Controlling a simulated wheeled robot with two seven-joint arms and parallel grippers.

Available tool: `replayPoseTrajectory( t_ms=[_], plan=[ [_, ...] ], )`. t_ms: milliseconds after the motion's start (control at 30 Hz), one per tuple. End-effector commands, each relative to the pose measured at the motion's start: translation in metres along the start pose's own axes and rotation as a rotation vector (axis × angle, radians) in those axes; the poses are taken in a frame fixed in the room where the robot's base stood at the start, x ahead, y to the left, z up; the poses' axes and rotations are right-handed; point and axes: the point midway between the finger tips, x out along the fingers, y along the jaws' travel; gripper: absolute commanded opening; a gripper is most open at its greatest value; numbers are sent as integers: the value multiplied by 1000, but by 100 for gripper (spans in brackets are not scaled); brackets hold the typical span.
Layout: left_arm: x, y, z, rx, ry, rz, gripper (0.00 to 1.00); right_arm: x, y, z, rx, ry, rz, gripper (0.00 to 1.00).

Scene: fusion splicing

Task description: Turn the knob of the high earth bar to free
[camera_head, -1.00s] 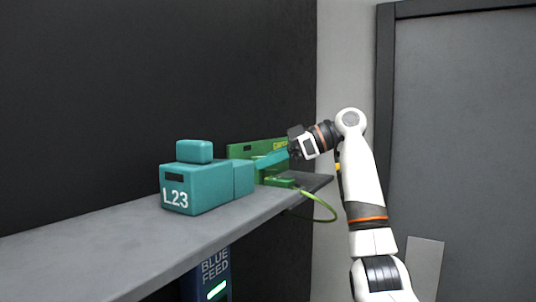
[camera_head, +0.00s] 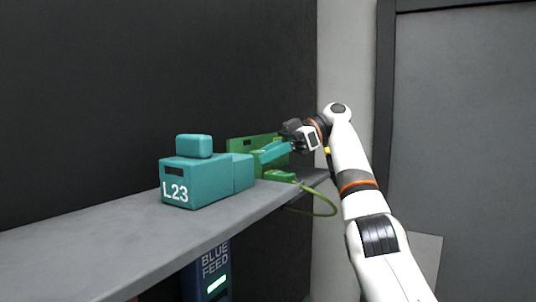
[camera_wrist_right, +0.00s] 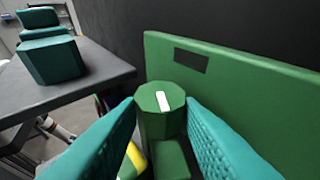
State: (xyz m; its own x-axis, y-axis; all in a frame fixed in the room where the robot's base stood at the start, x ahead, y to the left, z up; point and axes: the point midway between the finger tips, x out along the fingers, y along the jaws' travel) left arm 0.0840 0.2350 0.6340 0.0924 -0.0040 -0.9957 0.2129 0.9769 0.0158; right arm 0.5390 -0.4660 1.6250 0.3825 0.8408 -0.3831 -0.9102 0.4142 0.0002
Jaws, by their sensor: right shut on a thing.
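The green high earth bar (camera_head: 238,147) stands at the far end of the shelf, against the dark wall. It fills the right of the right wrist view (camera_wrist_right: 235,80) as a green plate with a dark label. In front of it is the faceted green knob (camera_wrist_right: 150,100) with a white line on its top face. The line runs nearly up and down the picture, tilted slightly. My right gripper (camera_head: 266,155) is shut on the knob, its two teal fingers on either side of it in the right wrist view (camera_wrist_right: 161,106). My left gripper is not in view.
A teal box marked L23 (camera_head: 200,185) sits on the grey shelf (camera_head: 110,235), close to the left of the bar. A green cable (camera_head: 327,205) loops off the shelf's end. A blue unit marked BLUE FEED (camera_head: 210,275) is below. The near shelf is clear.

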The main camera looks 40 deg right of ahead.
Motion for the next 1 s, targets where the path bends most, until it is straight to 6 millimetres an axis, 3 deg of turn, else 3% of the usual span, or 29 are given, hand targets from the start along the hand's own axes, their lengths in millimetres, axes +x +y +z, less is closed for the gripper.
replayPoseTrajectory(
  t_ms=[233, 267, 400, 1000],
  plan=[
    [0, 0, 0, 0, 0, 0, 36, -1, 0, 2, -2, -5, -4, 9],
    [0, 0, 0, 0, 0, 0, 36, -1, 0, 2, -2, -5, -4, 34],
    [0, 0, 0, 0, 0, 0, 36, -1, 0, 2, -2, -3, -3, 54],
    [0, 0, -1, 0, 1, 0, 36, 0, -1, 0, 3, 1, -2, 54]
  ],
)
